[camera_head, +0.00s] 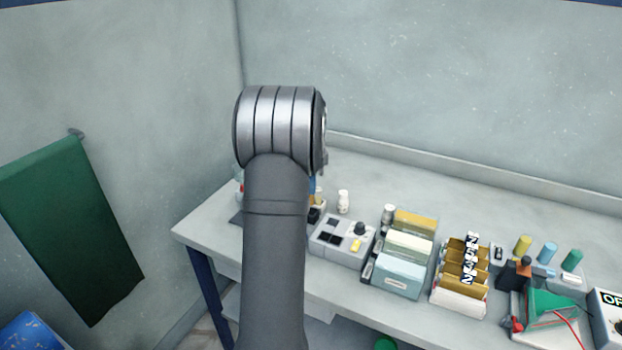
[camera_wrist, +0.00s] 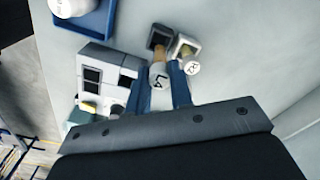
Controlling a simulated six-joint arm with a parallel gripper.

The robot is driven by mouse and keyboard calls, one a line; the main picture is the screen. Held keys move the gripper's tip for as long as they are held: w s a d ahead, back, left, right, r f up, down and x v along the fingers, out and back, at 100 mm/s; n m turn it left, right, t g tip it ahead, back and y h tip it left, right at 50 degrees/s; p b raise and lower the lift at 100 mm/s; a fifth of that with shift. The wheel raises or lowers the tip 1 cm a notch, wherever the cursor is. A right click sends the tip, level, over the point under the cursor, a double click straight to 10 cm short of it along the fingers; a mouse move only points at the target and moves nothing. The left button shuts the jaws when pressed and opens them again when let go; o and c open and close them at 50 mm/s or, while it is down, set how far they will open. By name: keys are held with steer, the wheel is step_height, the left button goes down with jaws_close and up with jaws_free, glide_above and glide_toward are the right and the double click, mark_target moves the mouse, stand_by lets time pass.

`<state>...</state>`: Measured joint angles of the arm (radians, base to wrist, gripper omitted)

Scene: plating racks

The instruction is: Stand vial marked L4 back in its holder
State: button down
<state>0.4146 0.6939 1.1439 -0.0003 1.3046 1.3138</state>
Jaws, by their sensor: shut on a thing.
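My gripper (camera_wrist: 160,70) is shut on a vial (camera_wrist: 158,76) with a white cap in the wrist view. The dark mark on its cap looks like L4, but it is tilted and small. The vial's tan body points away from me toward a grey holder (camera_wrist: 161,36) with a dark square opening. The body's far end overlaps that opening in the picture; I cannot tell whether it is inside.
A grey block with dark square openings (camera_wrist: 92,75) lies to the left, and a blue tray (camera_wrist: 98,22) is at the upper left. File racks (camera_head: 404,250) stand further right on the bench.

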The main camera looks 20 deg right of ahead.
steer(key=shift+f, duration=2.45)
steer(key=c, duration=1.2)
jaws_free()
step_height(320, 180, up, 17)
steer(key=shift+r, duration=0.15)
